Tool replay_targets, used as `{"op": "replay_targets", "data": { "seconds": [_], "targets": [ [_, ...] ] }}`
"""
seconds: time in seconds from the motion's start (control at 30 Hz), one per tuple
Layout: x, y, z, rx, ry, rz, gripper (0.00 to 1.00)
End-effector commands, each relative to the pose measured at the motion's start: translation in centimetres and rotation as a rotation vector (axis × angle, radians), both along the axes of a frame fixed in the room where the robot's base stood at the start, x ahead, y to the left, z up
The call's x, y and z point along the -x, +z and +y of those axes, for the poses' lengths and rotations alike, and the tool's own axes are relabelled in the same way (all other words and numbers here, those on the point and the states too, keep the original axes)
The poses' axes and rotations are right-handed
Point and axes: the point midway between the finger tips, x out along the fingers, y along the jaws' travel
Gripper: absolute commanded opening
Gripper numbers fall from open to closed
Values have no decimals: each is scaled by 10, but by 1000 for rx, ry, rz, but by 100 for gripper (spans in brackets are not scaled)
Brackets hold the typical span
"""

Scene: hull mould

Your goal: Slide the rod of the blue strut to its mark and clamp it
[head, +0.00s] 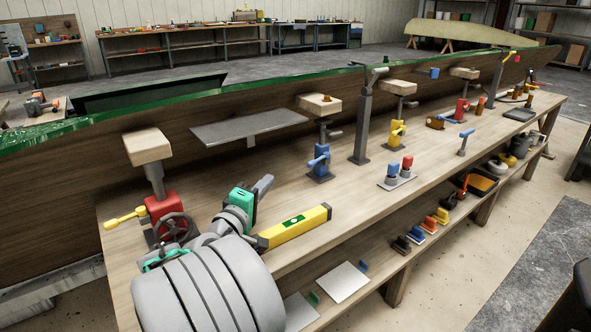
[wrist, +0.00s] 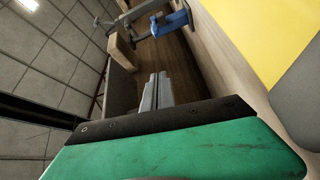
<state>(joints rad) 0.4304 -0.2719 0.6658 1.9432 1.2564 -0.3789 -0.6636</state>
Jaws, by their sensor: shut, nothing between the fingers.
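The blue strut (head: 319,163) stands upright on the bench, with a blue clamp body and side lever, a grey rod (head: 323,132) and a wooden pad (head: 318,104) on top near the hull. In the wrist view the blue strut (wrist: 171,23) shows beyond my fingers at the top, with its pad (wrist: 121,51) to the left. The mark on the rod is too small to make out. My gripper (head: 265,185) is shut and empty, left of the blue strut and apart from it. Its fingers also show in the wrist view (wrist: 158,88).
A red strut (head: 165,210) with a handwheel stands left. A grey post (head: 362,125) and a yellow strut (head: 397,132) stand right. The hull (head: 60,180) runs behind.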

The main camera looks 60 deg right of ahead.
Motion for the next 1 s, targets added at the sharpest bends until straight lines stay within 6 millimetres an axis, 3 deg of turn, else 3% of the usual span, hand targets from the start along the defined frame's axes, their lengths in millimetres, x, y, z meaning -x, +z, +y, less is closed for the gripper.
{"op": "replay_targets", "data": {
  "seconds": [0.63, 0.8, 1.0],
  "targets": [
    [-7, 7, -143, -1, -1, -2, 0],
    [19, 2, -132, -1, 2, -2, 0],
    [28, 0, -128, -2, 5, -1, 0]
  ]
}}
